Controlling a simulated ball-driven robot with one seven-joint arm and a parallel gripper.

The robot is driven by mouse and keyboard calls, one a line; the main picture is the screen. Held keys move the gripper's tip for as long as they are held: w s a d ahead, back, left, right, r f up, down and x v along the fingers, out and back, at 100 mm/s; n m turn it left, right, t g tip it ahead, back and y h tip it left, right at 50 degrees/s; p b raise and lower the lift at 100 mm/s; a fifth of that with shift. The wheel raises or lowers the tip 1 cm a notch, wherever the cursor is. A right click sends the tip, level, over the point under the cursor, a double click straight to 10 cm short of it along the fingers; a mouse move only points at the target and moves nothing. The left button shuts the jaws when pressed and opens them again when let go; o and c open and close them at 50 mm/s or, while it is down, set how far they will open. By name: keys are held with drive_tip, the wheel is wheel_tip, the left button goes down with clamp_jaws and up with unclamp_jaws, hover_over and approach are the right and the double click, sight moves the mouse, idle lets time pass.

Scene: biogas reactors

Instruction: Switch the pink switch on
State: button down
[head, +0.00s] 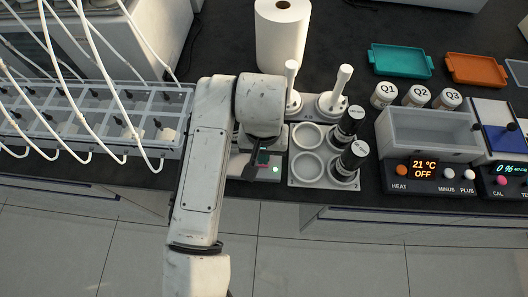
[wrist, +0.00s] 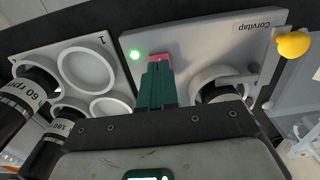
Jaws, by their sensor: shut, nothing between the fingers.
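The pink switch (wrist: 163,57) is on the top of a light grey device marked Corvitap (wrist: 222,42) in the wrist view. A round light (wrist: 135,55) beside the switch glows green. My gripper (wrist: 157,68) is shut and empty, its dark green fingertips right at the switch and covering part of it. I cannot tell whether they touch. In the head view my gripper (head: 262,160) is over the front of the device, and the green light (head: 275,169) shows just to its right. The switch is mostly hidden there.
A holder with round wells (head: 306,168) and black bottles (head: 353,156) stands close to the right. A paper roll (head: 283,38) is behind. A clear rack with tubes (head: 90,115) is at the left. A heater panel (head: 425,175) is further right. A yellow knob (wrist: 293,44) is beside the device.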

wheel_tip(320, 180, up, 6)
drive_tip(key=p, duration=0.4)
drive_tip(key=shift+f, duration=0.25)
idle(0.4)
